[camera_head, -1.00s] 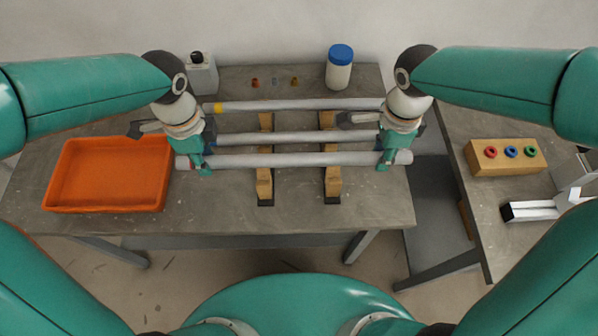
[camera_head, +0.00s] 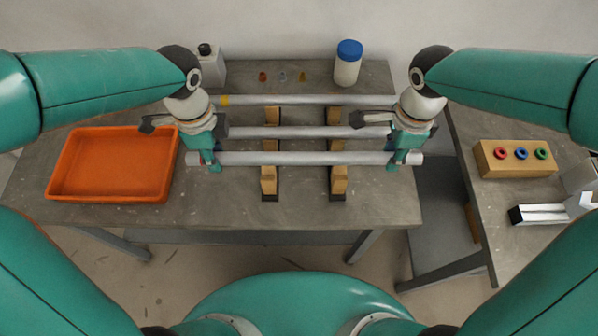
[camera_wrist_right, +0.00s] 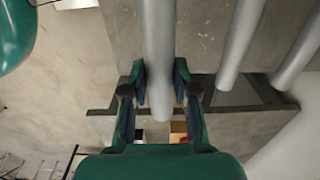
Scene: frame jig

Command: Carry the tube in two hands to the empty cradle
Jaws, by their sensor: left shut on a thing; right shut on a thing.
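A long grey tube (camera_head: 300,158) lies level across the front of the head view. My left gripper (camera_head: 213,160) is shut on it near its left end, and my right gripper (camera_head: 403,158) is shut on it near its right end. The right wrist view shows the tube (camera_wrist_right: 158,50) between the fingers (camera_wrist_right: 160,92). Two wooden cradle rails (camera_head: 269,183) (camera_head: 338,183) run front to back beneath it. Their front parts are bare; whether the tube touches them is unclear. A middle tube (camera_head: 290,132) and a yellow-banded back tube (camera_head: 300,100) lie across the rails behind it.
An orange tray (camera_head: 62,180) sits at the table's left. A white bottle (camera_head: 212,70), a blue-lidded jar (camera_head: 347,68) and small coloured pieces (camera_head: 282,77) stand at the back. A side table at right holds a wooden block with coloured rings (camera_head: 515,170). The table's front strip is clear.

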